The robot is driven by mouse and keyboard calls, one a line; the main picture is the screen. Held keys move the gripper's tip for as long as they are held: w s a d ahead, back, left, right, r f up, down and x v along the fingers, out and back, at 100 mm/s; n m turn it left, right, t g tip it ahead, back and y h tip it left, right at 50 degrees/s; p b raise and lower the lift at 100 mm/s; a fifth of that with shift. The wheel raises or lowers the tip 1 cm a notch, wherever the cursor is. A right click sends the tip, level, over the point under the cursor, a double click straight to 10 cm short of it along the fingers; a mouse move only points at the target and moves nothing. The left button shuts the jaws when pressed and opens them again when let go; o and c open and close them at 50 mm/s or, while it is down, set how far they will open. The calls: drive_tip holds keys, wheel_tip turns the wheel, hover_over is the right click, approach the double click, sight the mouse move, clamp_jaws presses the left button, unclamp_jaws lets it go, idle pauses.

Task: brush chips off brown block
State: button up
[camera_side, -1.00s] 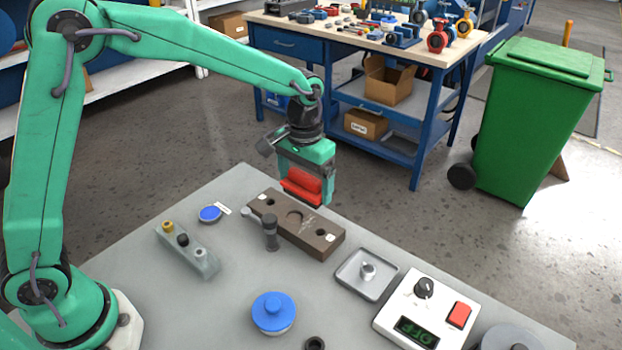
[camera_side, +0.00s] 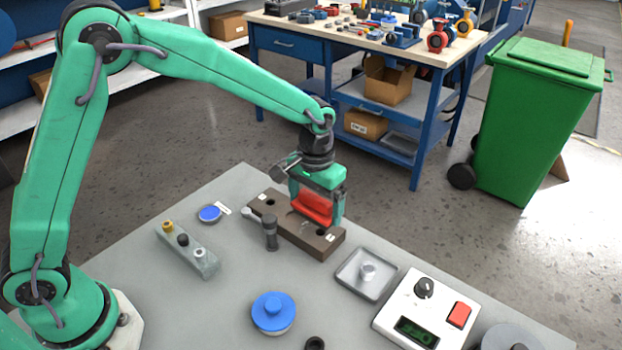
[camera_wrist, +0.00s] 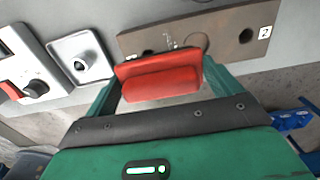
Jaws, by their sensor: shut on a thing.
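The brown block (camera_side: 303,238) lies on the grey table and has round holes and a shallow round recess. It also shows in the wrist view (camera_wrist: 232,33), where small pale chips (camera_wrist: 172,42) lie on its top beside the recess. My gripper (camera_side: 316,203) is shut on a red brush (camera_side: 312,208). The brush is low over the block's middle to right part and hides some of its top. I cannot tell whether it touches the block. In the wrist view the red brush (camera_wrist: 160,84) sits between the jaws and covers part of the block's edge.
A small grey post (camera_side: 270,233) stands close in front of the block. A square metal tray (camera_side: 352,286) and a white control box (camera_side: 425,312) are to the right. A blue-lidded round pot (camera_side: 273,313) and a fixture with knobs (camera_side: 187,250) are nearer.

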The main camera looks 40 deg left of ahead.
sight(299, 200)
wheel_tip(299, 200, down, 2)
drive_tip(key=shift+f, duration=0.25)
drive_tip(key=shift+a+f, duration=0.3)
drive_tip(key=shift+a, duration=0.2)
drive_tip(key=shift+a+f, duration=0.25)
drive_tip(key=shift+a, duration=0.2)
drive_tip(key=shift+c, duration=0.3)
drive_tip(key=shift+a, duration=0.75)
drive_tip(key=shift+d, duration=1.6)
drive_tip(key=shift+s+d, duration=0.1)
drive_tip(key=shift+s, duration=0.2)
drive_tip(key=shift+a, duration=1.9)
drive_tip(key=shift+d, duration=2)
drive_tip(key=shift+a+r, duration=0.1)
drive_tip(key=shift+r, duration=4.05)
drive_tip(key=shift+a, duration=0.1)
